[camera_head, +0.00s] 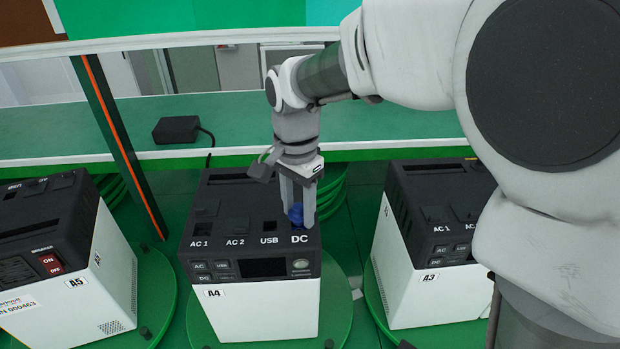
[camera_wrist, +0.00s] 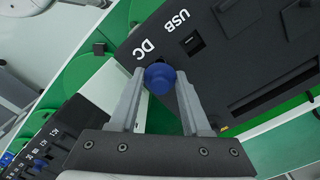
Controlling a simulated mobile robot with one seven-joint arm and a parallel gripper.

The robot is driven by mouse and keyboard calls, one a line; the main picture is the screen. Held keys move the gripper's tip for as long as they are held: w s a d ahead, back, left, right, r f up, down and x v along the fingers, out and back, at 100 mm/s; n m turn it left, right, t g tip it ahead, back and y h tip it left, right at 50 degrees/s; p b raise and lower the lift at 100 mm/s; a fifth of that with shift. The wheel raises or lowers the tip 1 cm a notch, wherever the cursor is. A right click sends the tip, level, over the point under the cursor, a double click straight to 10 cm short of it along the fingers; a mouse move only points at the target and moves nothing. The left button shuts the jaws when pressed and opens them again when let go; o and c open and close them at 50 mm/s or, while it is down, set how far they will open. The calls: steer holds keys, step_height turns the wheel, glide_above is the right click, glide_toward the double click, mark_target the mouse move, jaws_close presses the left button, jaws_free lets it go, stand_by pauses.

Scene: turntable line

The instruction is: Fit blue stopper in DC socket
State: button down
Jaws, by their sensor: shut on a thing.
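My gripper (camera_head: 297,212) points down over the top of the middle power unit, labelled A4 (camera_head: 262,305), at its right side by the DC label. It is shut on a blue stopper (camera_head: 295,214). In the wrist view the round blue stopper (camera_wrist: 160,79) sits between the two fingertips of my gripper (camera_wrist: 160,88), just beside the DC lettering. The DC socket is hidden behind the stopper and fingers, so I cannot tell whether the stopper is in it or just above it. The USB socket (camera_wrist: 193,42) next to it is open.
Unit A5 (camera_head: 60,260) stands at the left and unit A3 (camera_head: 430,250) at the right, each on a green turntable. A black adapter box (camera_head: 176,129) with a cable lies on the green shelf behind. A dark post with an orange stripe (camera_head: 120,145) rises between A5 and A4.

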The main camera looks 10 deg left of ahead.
steer(key=shift+f+b, duration=0.4)
steer(key=shift+f, duration=0.25)
steer(key=shift+c, duration=1.4)
jaws_free()
step_height(320, 180, up, 17)
steer(key=s+d+f+n+t+b, duration=0.1)
steer(key=s+d+n+t, duration=0.15)
steer(key=d, duration=0.45)
steer(key=s+d+f+n+t, duration=0.1)
steer(key=s+d, duration=0.2)
steer(key=d, duration=0.5)
steer(key=s+d+f+n+t, duration=0.2)
steer(key=s+d+f+n, duration=0.1)
steer(key=s+d+f, duration=0.5)
steer(key=shift+s+d+f+b, duration=0.2)
steer(key=shift+d+f+b, duration=0.05)
steer(key=shift+f+b, duration=0.2)
